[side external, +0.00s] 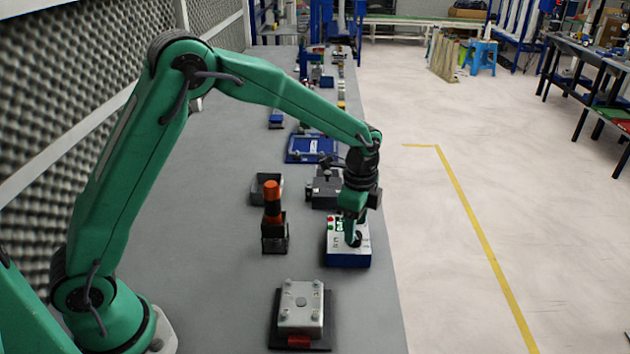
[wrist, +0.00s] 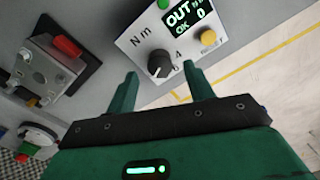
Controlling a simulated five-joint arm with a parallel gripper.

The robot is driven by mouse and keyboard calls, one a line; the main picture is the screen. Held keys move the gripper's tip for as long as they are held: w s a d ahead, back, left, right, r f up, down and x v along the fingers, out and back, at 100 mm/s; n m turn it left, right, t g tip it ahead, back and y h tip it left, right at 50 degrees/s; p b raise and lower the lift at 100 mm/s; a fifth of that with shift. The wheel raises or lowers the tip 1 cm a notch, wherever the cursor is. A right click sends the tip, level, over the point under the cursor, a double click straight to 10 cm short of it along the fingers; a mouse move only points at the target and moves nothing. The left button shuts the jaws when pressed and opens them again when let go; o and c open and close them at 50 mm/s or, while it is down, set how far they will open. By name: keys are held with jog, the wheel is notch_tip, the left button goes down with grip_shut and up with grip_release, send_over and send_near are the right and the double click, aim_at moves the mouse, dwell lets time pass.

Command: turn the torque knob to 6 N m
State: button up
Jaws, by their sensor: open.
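The torque box (side external: 348,256) is a white-topped unit with a blue base near the table's right edge. In the wrist view its white panel (wrist: 140,40) carries a black round knob (wrist: 160,64), the print "N m", a "4" beside the knob, and a dark display (wrist: 187,18) reading "OUT", "OK" and "0". The knob's pointer is too small to read surely. My gripper (side external: 352,234) is over the panel, pointing down. In the wrist view its two green fingers are apart, with the knob between and just beyond their tips, not visibly touched.
A yellow button (wrist: 207,37) sits near the knob. An orange-handled tool (side external: 272,200) stands upright in a black holder left of the box. A metal block (side external: 300,308) on a dark plate lies in front. A grey bin (side external: 267,188) and blue tray (side external: 297,158) stand behind.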

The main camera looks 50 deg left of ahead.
jog(key=shift+f, duration=1.4)
jog(key=c, duration=1)
